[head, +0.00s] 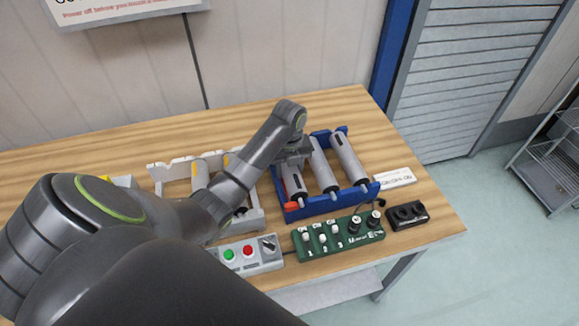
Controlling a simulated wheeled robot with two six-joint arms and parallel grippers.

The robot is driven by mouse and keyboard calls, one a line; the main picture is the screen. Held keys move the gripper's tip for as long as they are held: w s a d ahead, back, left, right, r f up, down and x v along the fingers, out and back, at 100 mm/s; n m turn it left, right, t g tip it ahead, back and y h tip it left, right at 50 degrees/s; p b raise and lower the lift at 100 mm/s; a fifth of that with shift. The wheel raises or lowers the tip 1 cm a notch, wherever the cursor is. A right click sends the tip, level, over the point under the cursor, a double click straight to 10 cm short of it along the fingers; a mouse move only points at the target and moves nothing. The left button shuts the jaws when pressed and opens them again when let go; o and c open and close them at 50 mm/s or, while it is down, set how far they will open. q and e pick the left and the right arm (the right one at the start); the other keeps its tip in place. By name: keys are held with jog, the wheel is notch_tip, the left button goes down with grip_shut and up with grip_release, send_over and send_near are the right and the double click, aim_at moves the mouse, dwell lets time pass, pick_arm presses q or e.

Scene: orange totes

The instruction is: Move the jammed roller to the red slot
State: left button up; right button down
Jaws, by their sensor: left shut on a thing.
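A blue rack (323,207) on the table holds three grey rollers side by side. The leftmost roller (295,186) lies by the red mark (291,206) at the rack's front left. The middle roller (323,168) and the right roller (347,158) lie beside it, tilted toward the front. My left gripper (292,162) is shut on the leftmost roller, over its back part; the fingertips are mostly hidden. I cannot tell if this roller is fully seated. A light grey rack (254,219) to the left holds rollers with yellow marks (200,176), partly hidden by my left arm. My right gripper is not in view.
In front are a control box with green and red buttons (248,254), a green switch panel (338,238) and a black holder (407,214). A white label (395,179) lies right of the blue rack. The wooden table (437,211) ends just beyond.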

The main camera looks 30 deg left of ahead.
pick_arm(q)
jog(key=shift+f, duration=0.15)
dwell(0.5)
jog(key=o, duration=1.3)
jog(key=shift+o, duration=0.2)
